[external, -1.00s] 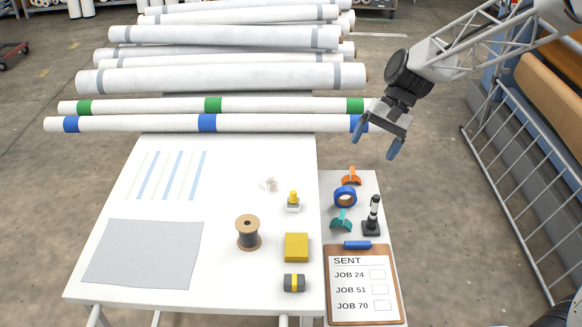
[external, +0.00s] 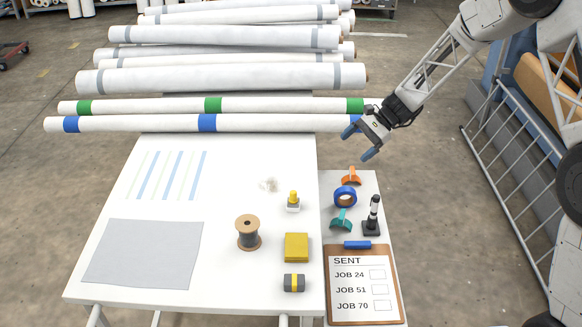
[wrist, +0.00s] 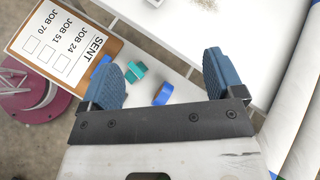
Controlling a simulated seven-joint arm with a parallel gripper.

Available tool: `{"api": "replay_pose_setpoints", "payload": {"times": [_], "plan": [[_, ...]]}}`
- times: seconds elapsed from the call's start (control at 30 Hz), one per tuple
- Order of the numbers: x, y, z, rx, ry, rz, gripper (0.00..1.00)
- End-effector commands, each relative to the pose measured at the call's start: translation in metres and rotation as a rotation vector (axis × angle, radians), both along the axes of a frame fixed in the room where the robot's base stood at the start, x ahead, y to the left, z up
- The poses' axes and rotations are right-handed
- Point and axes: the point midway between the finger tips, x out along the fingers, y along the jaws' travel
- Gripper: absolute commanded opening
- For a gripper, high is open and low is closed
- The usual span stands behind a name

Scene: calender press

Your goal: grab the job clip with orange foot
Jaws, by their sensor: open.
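The orange clip does not show there.
A black post with a white band (external: 372,217) stands right of the clips. A clipboard (external: 331,262) lies at the near end. The white table (external: 215,275) at left holds a spool, a yellow block and small items. Long white rolls (external: 280,124) lie behind.

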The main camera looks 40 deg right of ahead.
Motion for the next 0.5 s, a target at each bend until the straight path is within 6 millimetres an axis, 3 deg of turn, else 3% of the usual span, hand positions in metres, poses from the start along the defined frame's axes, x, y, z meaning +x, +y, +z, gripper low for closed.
{"api": "replay_pose_setpoints", "payload": {"times": [0.5], "plan": [[0.042, -0.099, -0.114, 0.226, 0.076, -0.298, 0.87]]}}
